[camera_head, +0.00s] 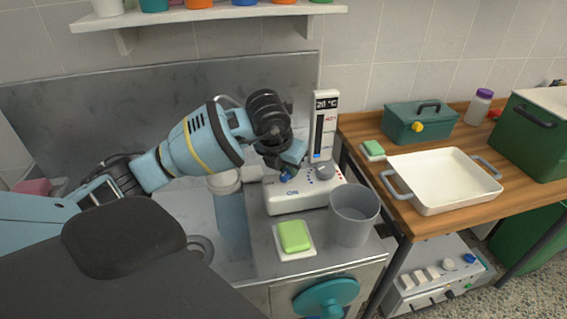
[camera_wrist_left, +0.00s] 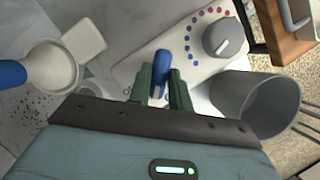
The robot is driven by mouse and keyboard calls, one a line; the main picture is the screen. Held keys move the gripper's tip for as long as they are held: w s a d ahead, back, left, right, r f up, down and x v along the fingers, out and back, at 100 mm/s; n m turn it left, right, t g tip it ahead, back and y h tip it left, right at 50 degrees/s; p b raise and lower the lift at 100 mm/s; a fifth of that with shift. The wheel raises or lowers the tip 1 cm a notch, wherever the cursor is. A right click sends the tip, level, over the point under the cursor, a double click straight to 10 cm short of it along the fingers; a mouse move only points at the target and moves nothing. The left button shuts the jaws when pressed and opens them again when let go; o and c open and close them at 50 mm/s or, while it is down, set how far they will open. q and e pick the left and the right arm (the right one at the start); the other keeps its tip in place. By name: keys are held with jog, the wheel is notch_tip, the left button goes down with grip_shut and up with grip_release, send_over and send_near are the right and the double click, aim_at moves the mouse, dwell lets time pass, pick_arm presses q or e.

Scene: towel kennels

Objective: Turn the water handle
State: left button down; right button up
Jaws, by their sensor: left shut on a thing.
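The white water unit (camera_head: 300,195) stands on the steel counter with an upright panel (camera_head: 323,125) reading 20 °C. A small blue handle (camera_head: 287,176) sits on its top, left of a round grey knob (camera_head: 324,171). In the left wrist view the blue handle (camera_wrist_left: 161,62) is between my two green fingers, and the grey knob (camera_wrist_left: 222,38) with red and blue dots is to the right. My left gripper (camera_head: 290,168) is shut on the blue handle; its fingers partly cover it. My right gripper is not in view.
A grey bucket (camera_head: 354,214) and a green sponge (camera_head: 294,235) on a white dish stand in front of the unit. A blue container with a white top (camera_head: 230,212) is to its left. A wooden table (camera_head: 417,222) at right holds a white tray (camera_head: 441,202) and green boxes.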

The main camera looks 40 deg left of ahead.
pick_arm(q)
jog(key=shift+r+n+y+p, duration=0.1)
jog(key=shift+n+y+p, duration=0.4)
jog(key=shift+n, duration=0.9)
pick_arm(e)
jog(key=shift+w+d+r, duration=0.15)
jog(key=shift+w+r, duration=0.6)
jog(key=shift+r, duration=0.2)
pick_arm(q)
jog(key=c, duration=1.3)
grip_release()
jog(key=shift+d, duration=0.1)
jog(key=shift+v, duration=3.85)
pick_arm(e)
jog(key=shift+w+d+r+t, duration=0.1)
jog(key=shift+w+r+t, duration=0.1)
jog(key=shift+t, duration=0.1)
pick_arm(q)
jog(key=shift+w, duration=0.15)
